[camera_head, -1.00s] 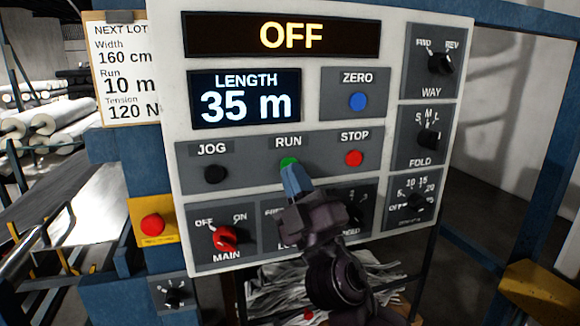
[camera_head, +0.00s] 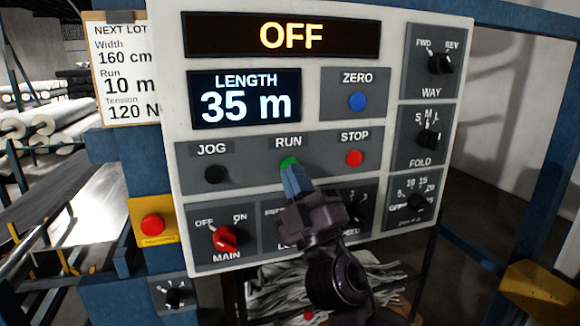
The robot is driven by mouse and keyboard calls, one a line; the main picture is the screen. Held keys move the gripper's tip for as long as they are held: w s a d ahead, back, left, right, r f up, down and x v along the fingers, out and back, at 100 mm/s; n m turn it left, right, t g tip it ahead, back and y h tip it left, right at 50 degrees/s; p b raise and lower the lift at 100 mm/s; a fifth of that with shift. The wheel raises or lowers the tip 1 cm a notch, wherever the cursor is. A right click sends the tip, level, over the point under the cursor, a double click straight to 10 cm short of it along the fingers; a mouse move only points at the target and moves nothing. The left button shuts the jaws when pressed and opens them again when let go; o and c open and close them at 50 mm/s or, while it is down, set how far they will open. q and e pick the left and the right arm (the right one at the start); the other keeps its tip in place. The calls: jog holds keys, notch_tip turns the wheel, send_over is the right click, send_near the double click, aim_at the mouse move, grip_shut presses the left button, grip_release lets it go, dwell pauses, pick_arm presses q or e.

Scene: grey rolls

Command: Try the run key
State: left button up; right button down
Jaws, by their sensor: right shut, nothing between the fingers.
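The green RUN key (camera_head: 288,162) sits in the middle row of the control panel (camera_head: 310,155), between the black JOG key (camera_head: 216,174) and the red STOP key (camera_head: 354,158). My right gripper (camera_head: 292,176) is shut and empty, its blue fingertips just below the RUN key and covering its lower part. I cannot tell whether they touch it. The top display (camera_head: 291,36) reads OFF. The length display (camera_head: 245,98) reads 35 m. The red MAIN knob (camera_head: 225,239) is at the lower left, with OFF and ON marks. My left gripper is not in view.
A blue ZERO key (camera_head: 357,101) and the WAY (camera_head: 441,62) and FOLD (camera_head: 429,138) knobs are to the right. My right arm hides part of the lower knobs. A lot card (camera_head: 125,70) hangs at the left, above a red button (camera_head: 153,224) on a yellow plate.

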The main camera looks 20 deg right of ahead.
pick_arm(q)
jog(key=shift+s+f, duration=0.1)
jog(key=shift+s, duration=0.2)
pick_arm(e)
jog(key=shift+w, duration=0.15)
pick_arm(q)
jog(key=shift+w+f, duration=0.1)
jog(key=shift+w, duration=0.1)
pick_arm(e)
jog(key=shift+w, duration=0.35)
dwell(0.3)
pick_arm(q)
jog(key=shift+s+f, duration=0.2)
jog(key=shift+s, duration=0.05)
pick_arm(e)
jog(key=shift+w, duration=0.35)
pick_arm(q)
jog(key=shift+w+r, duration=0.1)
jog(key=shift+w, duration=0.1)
pick_arm(e)
jog(key=shift+s, duration=0.1)
dwell(0.4)
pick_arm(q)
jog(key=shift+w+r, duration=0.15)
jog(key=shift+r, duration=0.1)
pick_arm(e)
jog(key=shift+s, duration=0.7)
